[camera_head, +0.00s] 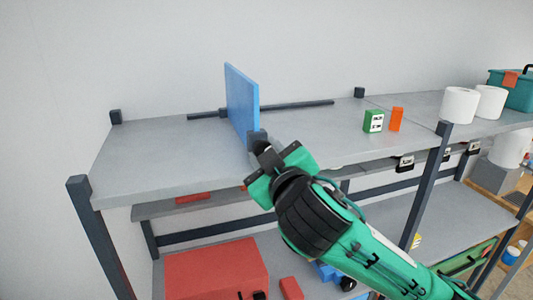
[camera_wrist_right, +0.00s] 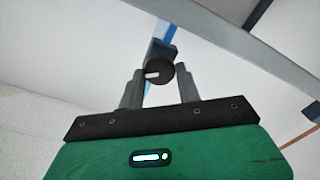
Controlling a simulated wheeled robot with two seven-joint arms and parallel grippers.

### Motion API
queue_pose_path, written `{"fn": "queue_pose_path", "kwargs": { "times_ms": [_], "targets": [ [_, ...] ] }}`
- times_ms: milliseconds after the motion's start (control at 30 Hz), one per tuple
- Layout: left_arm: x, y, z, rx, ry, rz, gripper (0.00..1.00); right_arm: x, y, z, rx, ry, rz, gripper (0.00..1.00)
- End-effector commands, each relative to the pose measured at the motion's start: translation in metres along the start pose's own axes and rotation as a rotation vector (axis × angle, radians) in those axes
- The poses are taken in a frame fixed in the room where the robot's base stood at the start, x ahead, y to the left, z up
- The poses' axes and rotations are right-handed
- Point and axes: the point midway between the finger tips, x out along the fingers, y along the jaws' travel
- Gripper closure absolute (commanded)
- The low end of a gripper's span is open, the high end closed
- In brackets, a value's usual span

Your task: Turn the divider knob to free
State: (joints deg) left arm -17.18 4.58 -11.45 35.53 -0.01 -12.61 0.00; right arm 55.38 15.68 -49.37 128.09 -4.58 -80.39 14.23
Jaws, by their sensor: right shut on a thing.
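The blue divider (camera_head: 243,103) stands upright on the upper grey shelf. A dark block (camera_head: 257,136) sits at its front lower corner, on the shelf's front edge. My right gripper (camera_head: 264,152) is at this block, coming from the lower right. In the right wrist view, the round black divider knob (camera_wrist_right: 161,73) with a short white mark sits between the two fingers of my right gripper (camera_wrist_right: 160,84), which is shut on it. The white mark lies about level in that view. The knob's face is hidden in the head view. My left gripper is not in view.
The upper shelf (camera_head: 165,153) is bare left of the divider. A dark rail (camera_head: 300,106) runs behind it. A green box (camera_head: 373,121), an orange box (camera_head: 396,119) and white rolls (camera_head: 460,105) stand to the right. A red box (camera_head: 215,270) is on the shelf below.

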Motion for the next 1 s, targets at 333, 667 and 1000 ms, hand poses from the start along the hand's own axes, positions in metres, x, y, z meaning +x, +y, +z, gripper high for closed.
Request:
{"fn": "queue_pose_path", "kwargs": {
  "times_ms": [333,667,1000],
  "targets": [
    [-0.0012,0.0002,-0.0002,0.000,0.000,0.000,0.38,-0.0001,-0.0008,-0.0004,-0.330,0.001,0.001,0.89],
    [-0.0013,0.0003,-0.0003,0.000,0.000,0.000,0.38,-0.0002,-0.0018,0.0002,-0.638,0.001,0.001,0.89],
    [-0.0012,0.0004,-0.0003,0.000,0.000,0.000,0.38,-0.0002,-0.0030,0.0009,-0.883,0.001,0.001,0.89]
  ]
}}
